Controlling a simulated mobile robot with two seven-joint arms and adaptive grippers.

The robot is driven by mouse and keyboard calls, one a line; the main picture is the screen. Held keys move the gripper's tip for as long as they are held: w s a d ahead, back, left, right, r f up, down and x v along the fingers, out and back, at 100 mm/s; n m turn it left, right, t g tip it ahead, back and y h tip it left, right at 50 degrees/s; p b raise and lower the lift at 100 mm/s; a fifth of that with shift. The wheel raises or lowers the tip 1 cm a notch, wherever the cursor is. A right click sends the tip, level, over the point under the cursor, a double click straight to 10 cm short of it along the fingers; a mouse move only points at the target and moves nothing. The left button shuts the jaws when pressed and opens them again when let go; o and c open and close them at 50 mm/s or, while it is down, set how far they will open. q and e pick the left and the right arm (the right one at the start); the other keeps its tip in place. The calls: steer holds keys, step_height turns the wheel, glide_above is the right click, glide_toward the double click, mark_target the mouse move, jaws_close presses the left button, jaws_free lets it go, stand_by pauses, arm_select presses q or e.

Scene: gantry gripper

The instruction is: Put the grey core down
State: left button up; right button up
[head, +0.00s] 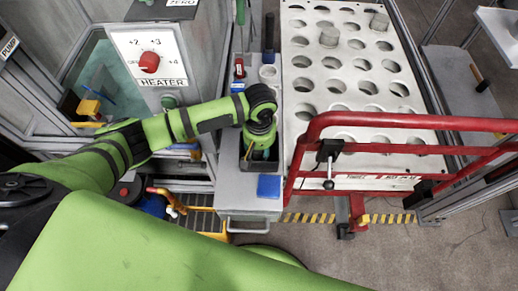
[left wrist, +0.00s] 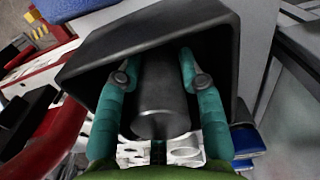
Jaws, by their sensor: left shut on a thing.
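My left gripper (head: 259,150) reaches down at the dark open bin (head: 245,163) on the grey side bench. In the left wrist view its two teal fingers (left wrist: 158,75) are shut on the sides of a dark grey cylindrical core (left wrist: 160,100). The bin (left wrist: 88,62) stands behind and around the core, which is at its opening. Whether the core touches the bin floor cannot be told. In the head view the arm and gripper hide the held core. My right gripper is not in view.
A blue block (head: 269,186) lies by the bin. A heater panel (head: 150,60) stands left.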

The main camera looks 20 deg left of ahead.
arm_select(q)
steer(key=o, duration=0.8)
steer(key=shift+f, duration=0.1)
step_height(320, 180, up, 12)
steer(key=shift+r+p, duration=0.2)
steer(key=shift+p, duration=0.4)
